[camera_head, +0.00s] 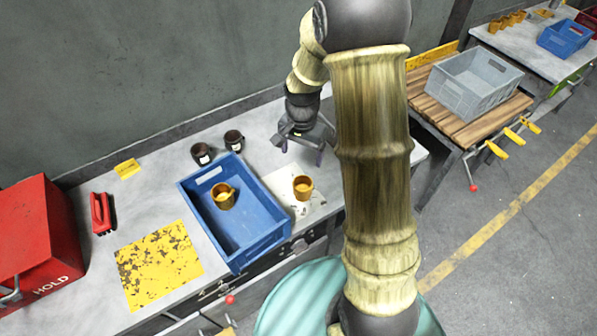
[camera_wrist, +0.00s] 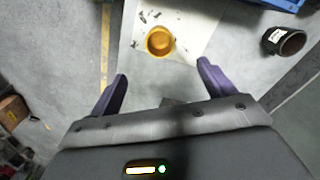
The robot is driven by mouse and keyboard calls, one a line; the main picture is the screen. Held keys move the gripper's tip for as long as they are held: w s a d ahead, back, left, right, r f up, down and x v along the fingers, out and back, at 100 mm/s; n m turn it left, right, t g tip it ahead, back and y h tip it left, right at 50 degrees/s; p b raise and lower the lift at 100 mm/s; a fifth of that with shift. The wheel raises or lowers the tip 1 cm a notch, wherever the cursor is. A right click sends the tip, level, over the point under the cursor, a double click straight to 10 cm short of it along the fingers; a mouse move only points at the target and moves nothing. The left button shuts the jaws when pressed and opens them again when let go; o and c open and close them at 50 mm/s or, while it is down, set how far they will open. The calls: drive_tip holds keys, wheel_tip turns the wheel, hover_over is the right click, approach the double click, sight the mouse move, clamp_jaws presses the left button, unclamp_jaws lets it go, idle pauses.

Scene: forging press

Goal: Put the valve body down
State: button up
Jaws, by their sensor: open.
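A brass-coloured valve body (camera_head: 302,188) stands on a white sheet (camera_head: 283,180) on the workbench, just right of the blue crate. In the wrist view the valve body (camera_wrist: 160,42) shows from above as a yellow cup-like ring on the sheet (camera_wrist: 133,62). My gripper (camera_head: 303,150) hangs over the bench behind the valve body, apart from it. In the wrist view my gripper (camera_wrist: 162,82) has its two purple fingers spread wide with nothing between them. A second brass valve body (camera_head: 224,196) lies in the blue crate (camera_head: 240,257).
Two dark cups (camera_head: 201,153) (camera_head: 234,140) stand behind the crate. A yellow worn mat (camera_head: 158,265), a red tool (camera_head: 102,213) and a red HOLD box (camera_head: 36,235) are to the left. A grey crate (camera_head: 473,82) sits on a wooden-topped table at right.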

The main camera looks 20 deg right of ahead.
drive_tip(key=w, duration=0.1)
drive_tip(key=p, duration=0.4)
approach(300, 177)
drive_tip(key=f, duration=0.2)
drive_tip(key=s+f, duration=0.1)
drive_tip(key=f, duration=0.1)
drive_tip(key=s+f, duration=0.1)
drive_tip(key=f, duration=0.1)
drive_tip(key=shift+s+a, duration=0.25)
drive_tip(key=shift+a+f+b, duration=0.1)
drive_tip(key=shift+b, duration=0.2)
drive_tip(key=shift+s, duration=0.1)
